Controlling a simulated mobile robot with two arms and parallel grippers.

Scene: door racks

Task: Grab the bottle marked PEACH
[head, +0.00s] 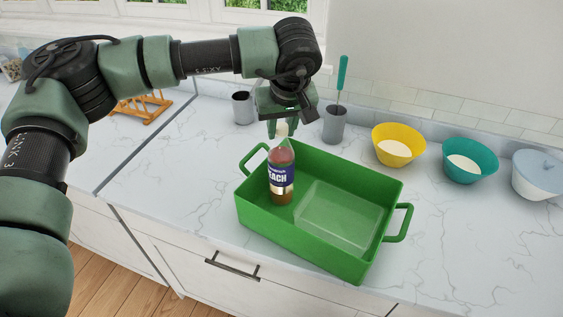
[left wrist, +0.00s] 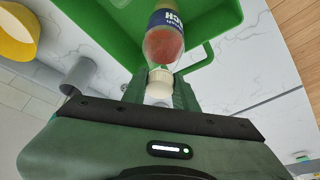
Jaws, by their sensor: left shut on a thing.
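The bottle marked PEACH (head: 281,176) has a reddish-brown body, a dark blue label with white letters and a pale cap. In the head view it is upright at the left end of the green tray; I cannot tell whether its base touches the tray floor. My left gripper (head: 283,129) comes down from above and is shut on the cap end. In the left wrist view the bottle (left wrist: 164,45) points away from the gripper (left wrist: 160,92), with its white cap between the fingers. My right gripper is not in view.
The green tray (head: 292,252) has handles at both ends and holds a clear flat container (head: 340,215). Behind it stand two grey cups (head: 243,108), one with a teal-handled utensil. Yellow (head: 398,146), teal (head: 470,161) and pale blue bowls line the right. The left counter is mostly clear.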

